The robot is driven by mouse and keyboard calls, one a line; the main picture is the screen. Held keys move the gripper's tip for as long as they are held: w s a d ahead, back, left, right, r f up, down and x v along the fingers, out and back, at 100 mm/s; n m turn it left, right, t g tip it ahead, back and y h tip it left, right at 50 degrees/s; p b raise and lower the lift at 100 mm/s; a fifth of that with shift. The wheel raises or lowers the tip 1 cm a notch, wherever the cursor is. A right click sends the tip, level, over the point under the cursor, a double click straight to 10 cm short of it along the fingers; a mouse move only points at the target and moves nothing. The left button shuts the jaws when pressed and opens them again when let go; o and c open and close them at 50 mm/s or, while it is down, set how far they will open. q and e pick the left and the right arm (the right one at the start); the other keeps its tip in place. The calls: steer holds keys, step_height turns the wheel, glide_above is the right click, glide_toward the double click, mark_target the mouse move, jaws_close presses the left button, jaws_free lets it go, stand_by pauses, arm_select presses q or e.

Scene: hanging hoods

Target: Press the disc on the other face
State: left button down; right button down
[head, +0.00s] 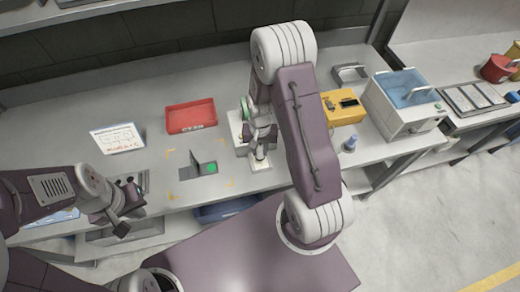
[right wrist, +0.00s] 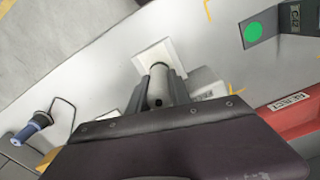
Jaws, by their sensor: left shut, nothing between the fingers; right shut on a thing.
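A green disc (head: 212,168) shows on a small dark piece with a raised grey flap, on the bench left of my right gripper. It also shows as a round green disc in the right wrist view (right wrist: 253,32). My right gripper (head: 262,146) is shut on a pale round post (right wrist: 158,88); a white square plate (right wrist: 152,58) shows at the post's end. Whether the plate touches the bench is hard to tell. My left gripper (head: 121,198) is shut and empty, near the bench's left front, well apart from the disc.
A red tray (head: 190,117) lies behind the disc, a printed white card (head: 118,138) to its left. Yellow corner marks (head: 170,150) surround the disc's piece.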

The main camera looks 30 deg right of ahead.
step_height(320, 180, up, 5)
steer(key=p, duration=0.3)
steer(key=shift+p, duration=0.3)
steer(key=shift+f, duration=0.15)
